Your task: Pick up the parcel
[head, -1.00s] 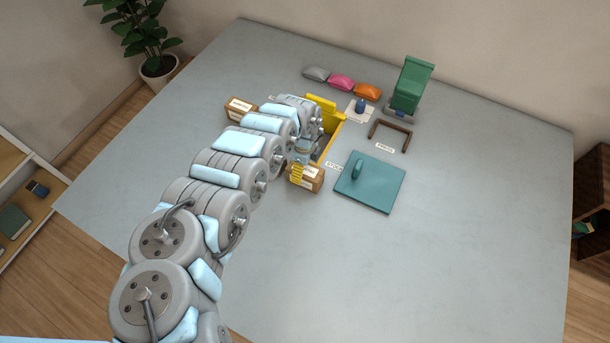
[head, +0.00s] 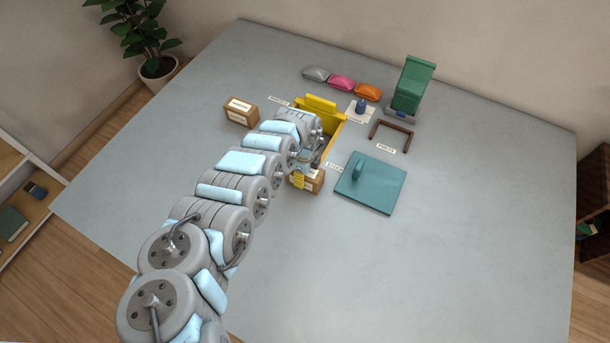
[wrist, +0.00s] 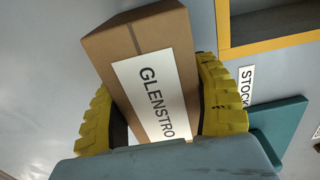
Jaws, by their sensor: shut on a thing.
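A brown cardboard parcel (wrist: 130,45) with a white label reading "GLENSTRO" sits between the two yellow ridged fingers of my gripper (wrist: 160,108) in the wrist view. The fingers are shut on its sides. In the head view the same parcel (head: 315,181) is at the near side of the yellow-edged bin, left of the teal board, with my gripper (head: 299,180) at its left part. My arm and gripper hide some of it. I cannot tell whether it touches the table. A second brown box (head: 241,111) with white labels stands left of my arm.
The yellow bin (head: 333,137) is partly behind my wrist. A teal board (head: 378,190) with a handle lies to the right. A brown frame (head: 391,134), a green stand (head: 411,85) and several small pouches (head: 341,82) are farther back. The right and front table (head: 460,240) is clear.

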